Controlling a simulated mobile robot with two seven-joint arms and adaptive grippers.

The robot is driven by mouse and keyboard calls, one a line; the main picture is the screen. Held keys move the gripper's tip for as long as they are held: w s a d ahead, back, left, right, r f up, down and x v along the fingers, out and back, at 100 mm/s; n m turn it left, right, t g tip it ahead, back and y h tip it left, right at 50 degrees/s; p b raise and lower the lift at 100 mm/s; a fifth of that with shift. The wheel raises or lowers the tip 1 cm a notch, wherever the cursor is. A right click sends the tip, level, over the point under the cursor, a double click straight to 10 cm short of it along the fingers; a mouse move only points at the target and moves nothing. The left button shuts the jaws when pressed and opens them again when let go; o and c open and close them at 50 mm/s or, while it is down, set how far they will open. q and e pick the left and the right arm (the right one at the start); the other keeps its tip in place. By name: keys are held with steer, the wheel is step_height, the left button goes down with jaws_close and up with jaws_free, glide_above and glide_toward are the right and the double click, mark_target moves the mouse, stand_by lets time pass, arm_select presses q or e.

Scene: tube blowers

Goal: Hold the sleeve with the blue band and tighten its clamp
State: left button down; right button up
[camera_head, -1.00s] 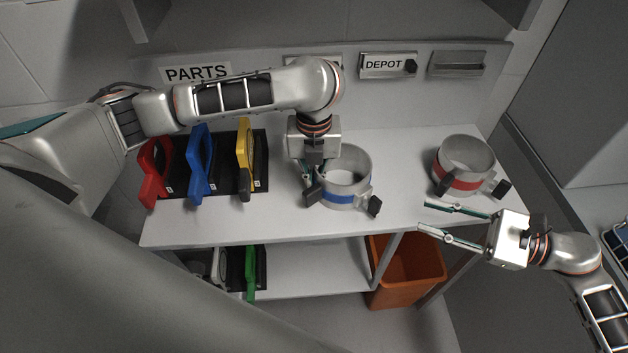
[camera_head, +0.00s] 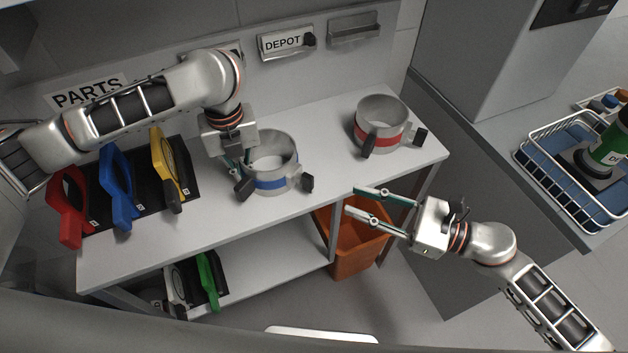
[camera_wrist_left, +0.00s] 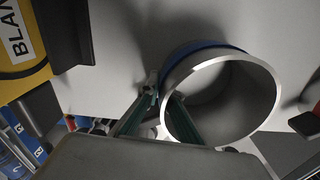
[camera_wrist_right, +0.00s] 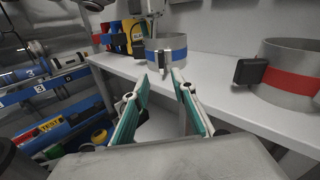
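The metal sleeve with the blue band (camera_head: 272,180) stands upright on the white table. It also shows in the left wrist view (camera_wrist_left: 245,115) and the right wrist view (camera_wrist_right: 166,52).
A red-banded sleeve (camera_head: 380,130) stands at the table's right end. Red (camera_head: 70,205), blue (camera_head: 117,190) and yellow (camera_head: 168,165) holders stand on the left. An orange bin (camera_head: 352,245) is below the table. A wire basket (camera_head: 570,190) is at far right.

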mark_target(313, 182)
steer(key=w+a+m, duration=0.1)
steer(key=a, duration=0.2)
steer(key=w+a+m+t, duration=0.1)
steer(key=a, duration=0.2)
steer(key=w+a+m+t, duration=0.1)
steer(key=a, duration=0.2)
steer(key=shift+w+a+r+h, duration=0.25)
steer(key=shift+a+r+h, duration=0.05)
steer(key=shift+a+r, duration=0.1)
jaws_close()
